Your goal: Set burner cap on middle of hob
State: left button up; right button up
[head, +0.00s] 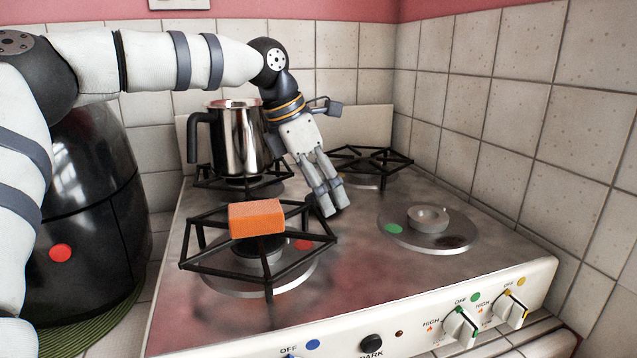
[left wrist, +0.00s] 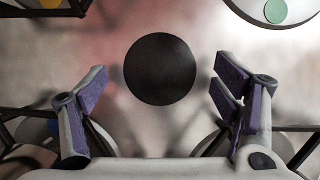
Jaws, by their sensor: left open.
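The burner cap (left wrist: 160,69) is a flat, plain black disc. In the left wrist view it lies on the bare metal of the hob (head: 352,268), apart from the grates and burners around it. My left gripper (head: 330,205) points down over the middle of the hob in the head view. Its two fingers (left wrist: 168,100) are spread wide in the left wrist view, with the cap between and beyond their tips, touching neither. My right gripper is not in view.
A steel pot (head: 237,140) stands on the back left grate. An orange block (head: 257,217) lies on the front left grate (head: 205,265). The front right burner (head: 428,219) has no grate. An empty grate (head: 370,160) is at the back right. Tiled walls close the back and right.

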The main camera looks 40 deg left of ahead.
pick_arm(q)
jog(key=v, duration=1.2)
jog(key=shift+w+d, duration=0.1)
